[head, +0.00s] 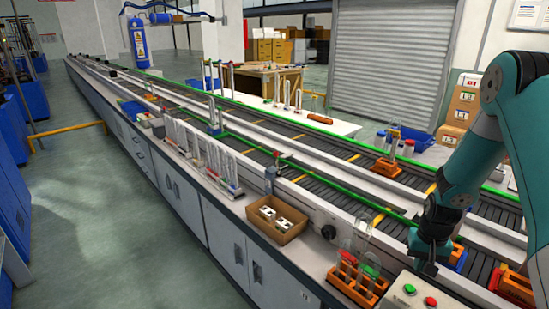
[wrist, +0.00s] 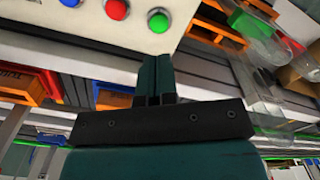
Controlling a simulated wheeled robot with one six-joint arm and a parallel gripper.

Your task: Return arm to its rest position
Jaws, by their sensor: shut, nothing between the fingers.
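My gripper (wrist: 154,75) shows in the wrist view with its two fingers together and nothing between them. It is just below a white panel (wrist: 100,30) with blue, red and green buttons. In the head view my teal arm comes in from the right and bends down, with the gripper end (head: 425,265) low above the conveyor side, beside the button panel (head: 412,297). The fingertips are hard to make out in the head view.
An orange rack (head: 352,283) with tubes stands left of my gripper, close to the panel. A cardboard box (head: 275,222) and a rack of tall tubes (head: 205,165) stand farther along the counter. Conveyor lanes run behind. The floor aisle (head: 110,215) at left is clear.

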